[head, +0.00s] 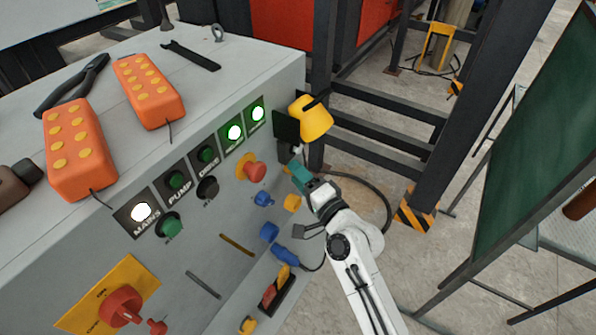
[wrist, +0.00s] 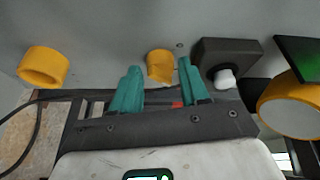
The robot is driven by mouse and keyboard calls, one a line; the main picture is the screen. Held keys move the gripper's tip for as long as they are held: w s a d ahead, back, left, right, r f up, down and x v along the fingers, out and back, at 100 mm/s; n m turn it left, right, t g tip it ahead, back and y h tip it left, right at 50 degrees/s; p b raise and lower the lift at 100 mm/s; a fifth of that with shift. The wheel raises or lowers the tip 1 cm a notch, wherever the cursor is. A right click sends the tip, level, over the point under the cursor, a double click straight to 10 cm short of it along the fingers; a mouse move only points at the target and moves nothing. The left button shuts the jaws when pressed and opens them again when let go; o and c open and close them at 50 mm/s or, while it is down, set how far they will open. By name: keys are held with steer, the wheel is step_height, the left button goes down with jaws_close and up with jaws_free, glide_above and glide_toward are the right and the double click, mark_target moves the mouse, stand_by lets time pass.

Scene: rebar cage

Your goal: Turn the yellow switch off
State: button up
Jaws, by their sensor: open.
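My gripper (head: 298,173) has teal fingers and is at the right end face of the grey cabinet. In the wrist view my gripper (wrist: 159,75) is open, with one finger on each side of a small yellow knob (wrist: 159,62), which looks like the yellow switch. Nothing shows as gripped, and I cannot tell whether the fingers touch it.
A yellow round fitting (head: 292,202) sits below my gripper; it also shows in the wrist view (wrist: 43,66). A large yellow lamp-like part (head: 312,118) is above. A black box (wrist: 228,55) with a white knob is close by. A red emergency stop (head: 253,171) is left.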

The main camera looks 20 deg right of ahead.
steer(key=shift+w+a, duration=0.1)
steer(key=shift+w, duration=0.25)
steer(key=shift+c, duration=0.3)
steer(key=c, duration=0.7)
steer(key=shift+f, duration=0.1)
steer(key=shift+f+n+b, duration=0.2)
steer(key=shift+n+b, duration=0.1)
steer(key=shift+b, duration=0.55)
steer(key=n+y+b, duration=0.3)
steer(key=n+b, duration=0.4)
steer(key=b, duration=0.7)
steer(key=n+y+b, duration=0.3)
steer(key=n+b, duration=0.4)
steer(key=b, duration=0.7)
steer(key=d+f+n+y+b, duration=0.1)
steer(key=n+y+b, duration=0.2)
steer(key=n+b, duration=0.4)
steer(key=shift+w+n+b, duration=0.35)
steer(key=shift+n+b, duration=0.05)
steer(key=shift+b, duration=3.6)
steer(key=shift+r+n, duration=0.25)
steer(key=shift+n, duration=0.05)
